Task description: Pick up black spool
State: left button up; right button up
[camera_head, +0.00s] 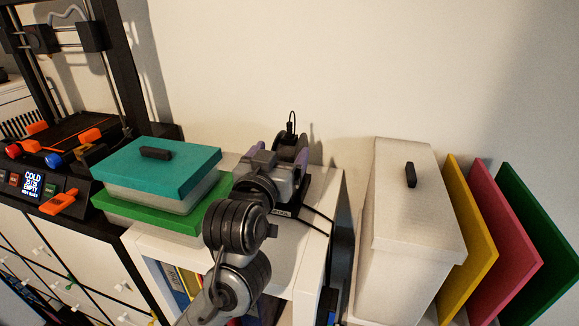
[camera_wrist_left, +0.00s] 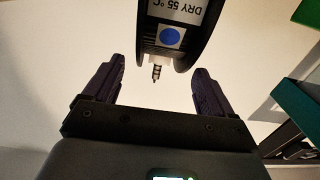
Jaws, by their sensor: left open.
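The black spool (camera_head: 289,146) stands at the back of the white shelf top, partly hidden behind my left gripper in the head view. In the left wrist view the black spool (camera_wrist_left: 188,50) shows at the top, with a white label reading "DRY 55 °C" and a blue dot. My left gripper (camera_head: 279,158) is over the shelf top, in front of the spool. In the wrist view its two dark purple fingers (camera_wrist_left: 159,72) are wide apart, with nothing gripped between them. The spool's near edge lies beyond and between the fingertips. My right gripper is not seen.
Boxes with a teal lid (camera_head: 175,172) and a green lid (camera_head: 150,214) are stacked left of my gripper. A 3D printer (camera_head: 70,150) stands further left. A white lidded box (camera_head: 405,220) and coloured panels (camera_head: 470,235) stand right. The shelf's front right (camera_head: 300,262) is bare.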

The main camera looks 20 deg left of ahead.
aim_at(287, 142)
pick_arm(q)
jog(key=w+p, duration=0.1)
jog(key=w, duration=0.1)
jog(key=w+p, duration=0.1)
jog(key=w, duration=0.1)
jog(key=shift+w+a+r, duration=0.2)
jog(key=shift+w+f+p, duration=0.1)
jog(key=shift+w+p, duration=0.2)
jog(key=shift+w, duration=0.05)
grip_shut()
